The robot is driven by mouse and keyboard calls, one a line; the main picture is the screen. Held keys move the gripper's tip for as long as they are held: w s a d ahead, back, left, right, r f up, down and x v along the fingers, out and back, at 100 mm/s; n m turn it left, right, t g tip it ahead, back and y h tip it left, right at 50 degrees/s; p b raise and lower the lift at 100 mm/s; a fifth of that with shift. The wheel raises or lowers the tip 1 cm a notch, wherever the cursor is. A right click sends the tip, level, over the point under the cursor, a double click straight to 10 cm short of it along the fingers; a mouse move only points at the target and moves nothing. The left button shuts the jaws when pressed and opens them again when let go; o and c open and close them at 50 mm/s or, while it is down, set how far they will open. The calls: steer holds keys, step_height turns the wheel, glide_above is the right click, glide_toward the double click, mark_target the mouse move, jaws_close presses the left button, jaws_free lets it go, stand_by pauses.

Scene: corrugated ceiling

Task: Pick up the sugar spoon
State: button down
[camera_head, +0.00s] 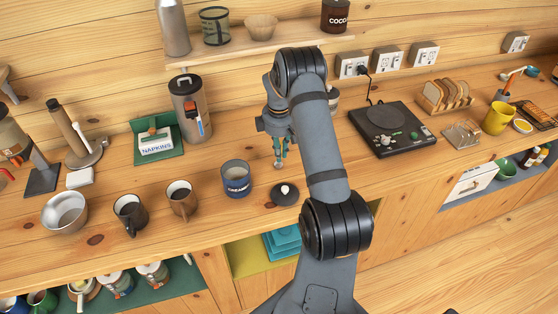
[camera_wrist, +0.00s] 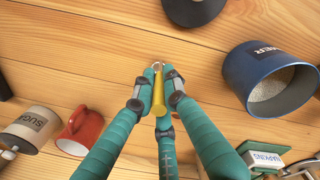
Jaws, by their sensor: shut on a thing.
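My gripper (camera_wrist: 157,78) has teal fingers and shows in the wrist view pointing toward the wooden counter. It is shut on a slim gold-coloured piece, which looks like the handle of the sugar spoon (camera_wrist: 158,98). The spoon's other end is hidden or too small to tell. In the head view my gripper (camera_head: 279,160) is over the counter behind the black lid, and the spoon cannot be made out there. I cannot tell whether the spoon touches the counter.
A blue creamer canister (camera_head: 236,180) stands open to the left of my gripper. A black lid (camera_head: 285,194) lies in front. The wrist view also shows a red mug (camera_wrist: 81,131) and a sugar canister (camera_wrist: 33,128). A black hotplate (camera_head: 390,128) is to the right.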

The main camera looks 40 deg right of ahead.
mark_target(281, 143)
stand_by(0.7)
steer(key=shift+r+b, duration=0.45)
steer(key=shift+r, duration=0.15)
step_height(281, 143, up, 3)
steer(key=shift+s+d+f+b, duration=0.1)
steer(key=shift+b, duration=0.75)
steer(key=s+r+b, duration=0.3)
steer(key=s+r, duration=0.4)
steer(key=s, duration=0.4)
steer(key=shift+s+d+b, duration=0.25)
steer(key=shift+d+b, duration=0.05)
steer(key=shift+b, duration=0.05)
